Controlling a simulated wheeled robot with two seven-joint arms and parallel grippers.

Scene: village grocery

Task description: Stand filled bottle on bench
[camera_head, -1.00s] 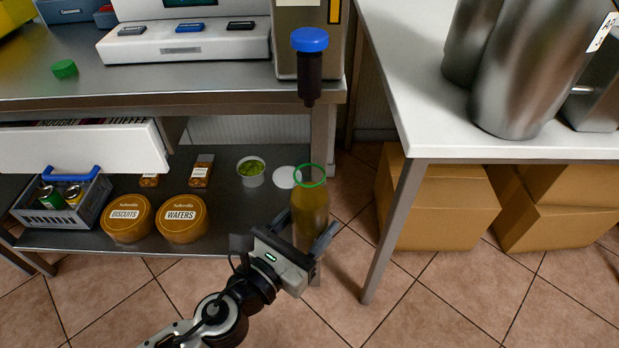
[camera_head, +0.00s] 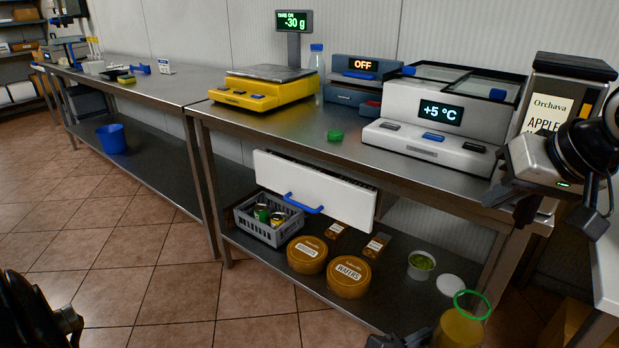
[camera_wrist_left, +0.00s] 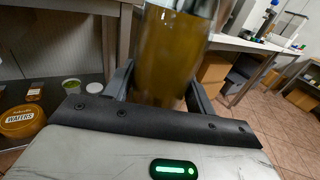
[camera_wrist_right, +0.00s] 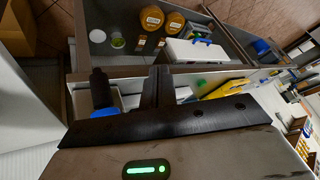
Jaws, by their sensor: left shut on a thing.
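The bottle (camera_head: 458,331) holds yellow-green liquid and has a green ring at its open-looking neck. It shows at the bottom right of the head view, and its body fills the top middle of the left wrist view (camera_wrist_left: 165,50). My left gripper (camera_wrist_left: 160,85) is shut around the bottle body, off the floor, near the lower shelf's right end. The steel bench (camera_head: 295,125) stands above and behind it. A green cap (camera_head: 335,135) lies on the bench top.
On the bench stand a yellow scale (camera_head: 262,85), a clear blue-capped bottle (camera_head: 316,70), a grey OFF unit (camera_head: 355,85) and a white cooler (camera_head: 430,115). An open white drawer (camera_head: 315,190) juts out. Tubs and a crate (camera_head: 268,222) sit below.

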